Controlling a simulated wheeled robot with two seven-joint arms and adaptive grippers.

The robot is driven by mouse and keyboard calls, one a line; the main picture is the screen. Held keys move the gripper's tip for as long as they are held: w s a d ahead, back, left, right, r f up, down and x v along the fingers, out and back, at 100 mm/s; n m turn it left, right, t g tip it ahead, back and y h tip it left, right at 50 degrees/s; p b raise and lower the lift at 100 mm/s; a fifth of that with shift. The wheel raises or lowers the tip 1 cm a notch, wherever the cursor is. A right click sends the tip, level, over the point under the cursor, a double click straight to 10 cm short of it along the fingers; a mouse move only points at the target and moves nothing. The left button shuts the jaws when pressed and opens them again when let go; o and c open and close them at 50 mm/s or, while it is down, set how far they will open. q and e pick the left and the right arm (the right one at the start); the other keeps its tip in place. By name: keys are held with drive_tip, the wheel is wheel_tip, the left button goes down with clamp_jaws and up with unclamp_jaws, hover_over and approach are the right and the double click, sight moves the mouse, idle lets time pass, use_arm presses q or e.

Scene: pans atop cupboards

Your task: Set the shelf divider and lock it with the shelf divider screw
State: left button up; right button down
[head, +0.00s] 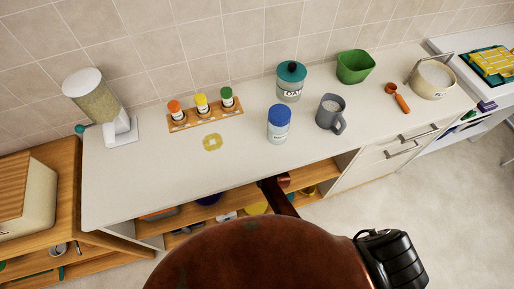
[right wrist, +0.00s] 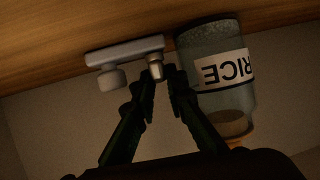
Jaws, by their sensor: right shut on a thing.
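In the dim right wrist view, my right gripper (right wrist: 163,79) is shut at a small metallic peg, which looks like the shelf divider screw (right wrist: 155,66). This peg is at one end of a pale bar (right wrist: 122,51), which looks like the shelf divider. The bar lies against a wooden board. A wider pale knob (right wrist: 112,79) is at its other end. The fingertips partly cover the screw, and I cannot tell how deep it sits. In the head view my arm reaches under the countertop, and its gripper is hidden. My left gripper is not in view.
An upside-down-looking jar labelled RICE (right wrist: 224,75) stands close beside the fingers. In the head view the white countertop (head: 170,190) holds a spice rack (head: 185,123), a blue-lidded jar (head: 279,125) and a grey mug (head: 330,113). The wooden shelves below (head: 180,222) hold several items.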

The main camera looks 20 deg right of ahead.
drive_tip(key=shift+r+m+h+p, duration=0.1)
drive_tip(key=shift+m+h+p, duration=0.2)
drive_tip(key=shift+h, duration=0.1)
drive_tip(key=c, duration=1.9)
unclamp_jaws()
drive_tip(key=shift+c, duration=0.2)
